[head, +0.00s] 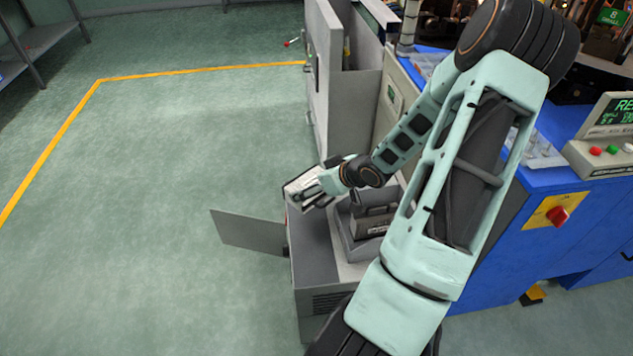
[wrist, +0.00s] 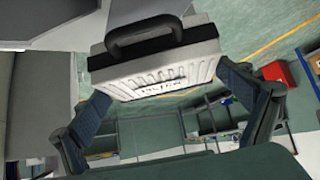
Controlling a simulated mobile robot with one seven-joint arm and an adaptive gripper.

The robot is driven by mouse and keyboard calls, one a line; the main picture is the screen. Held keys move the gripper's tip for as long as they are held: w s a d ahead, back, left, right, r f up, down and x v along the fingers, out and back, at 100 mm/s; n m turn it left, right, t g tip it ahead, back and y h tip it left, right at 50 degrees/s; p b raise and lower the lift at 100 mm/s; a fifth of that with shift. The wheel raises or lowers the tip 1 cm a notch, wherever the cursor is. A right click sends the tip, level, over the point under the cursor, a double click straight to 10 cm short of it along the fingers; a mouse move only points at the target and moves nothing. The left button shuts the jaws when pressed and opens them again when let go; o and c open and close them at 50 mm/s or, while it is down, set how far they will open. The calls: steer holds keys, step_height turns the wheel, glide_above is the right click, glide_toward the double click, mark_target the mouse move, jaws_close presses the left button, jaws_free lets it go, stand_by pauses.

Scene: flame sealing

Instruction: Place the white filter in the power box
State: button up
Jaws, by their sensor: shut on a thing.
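My gripper (head: 316,189) is shut on the white filter (head: 297,186), above the left edge of a low grey cabinet. In the wrist view the white filter (wrist: 155,72) has a ribbed pale body and a black handle (wrist: 144,37). My gripper's fingers (wrist: 165,92) are on its two sides. In the head view the hand hides part of the filter. A tall grey cabinet (head: 322,85), open at the top, stands behind. I cannot tell for sure which grey cabinet is the power box.
The low cabinet (head: 315,262) has an open door (head: 248,231) swung out to the left. On its top a grey bin (head: 357,246) holds a dark handled filter (head: 371,222). A blue workbench (head: 510,240) stands at the right. The green floor at the left is clear.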

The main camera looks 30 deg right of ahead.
steer(key=s+a+r+p, duration=0.1)
steer(key=s+a+r, duration=0.4)
steer(key=s+a, duration=0.15)
steer(key=w+a+r+m+h, duration=0.1)
steer(key=w+a+r, duration=0.2)
steer(key=w+a, duration=0.3)
steer(key=w+a+r+m+h, duration=0.1)
steer(key=w+a+r, duration=0.3)
steer(key=a, duration=0.6)
steer(key=shift+w+a, duration=0.2)
steer(key=shift+w, duration=0.65)
